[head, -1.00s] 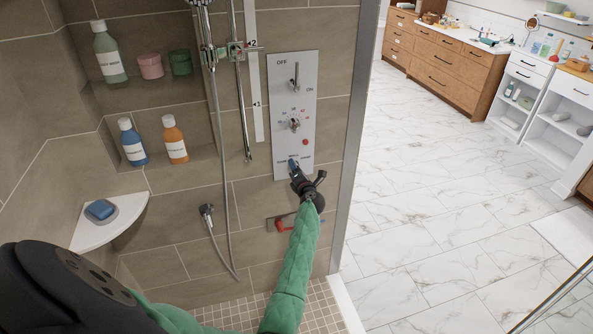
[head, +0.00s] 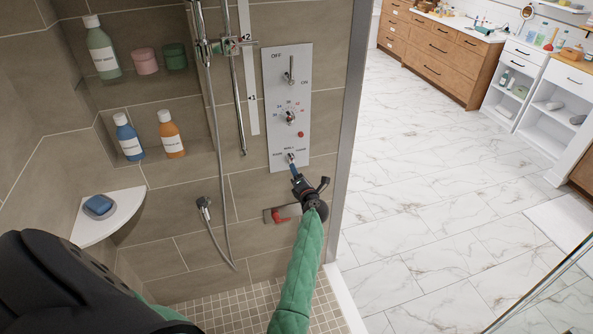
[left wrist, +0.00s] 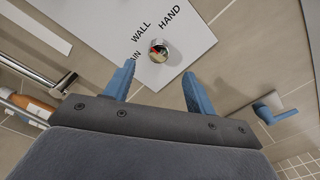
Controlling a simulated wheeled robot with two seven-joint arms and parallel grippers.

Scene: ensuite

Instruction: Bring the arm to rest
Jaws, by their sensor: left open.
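My left arm, in a green sleeve, reaches up from the bottom of the head view. My left gripper (head: 294,170) is just below the selector knob (head: 291,157) at the foot of the grey control panel (head: 275,100). In the left wrist view its two blue fingers (left wrist: 159,72) are spread with nothing between them. The round metal knob (left wrist: 158,50) shows beyond the fingertips, apart from them, beside the words WALL and HAND; a third label is partly hidden by a finger. My right gripper is not in view.
A red lever (head: 279,217) is on the wall left of my wrist; a blue lever (left wrist: 275,108) shows in the wrist view. The shower hose (head: 222,150) hangs left of the panel. A corner shelf (head: 108,217) holds blue soap. Open marble floor (head: 430,190) lies right.

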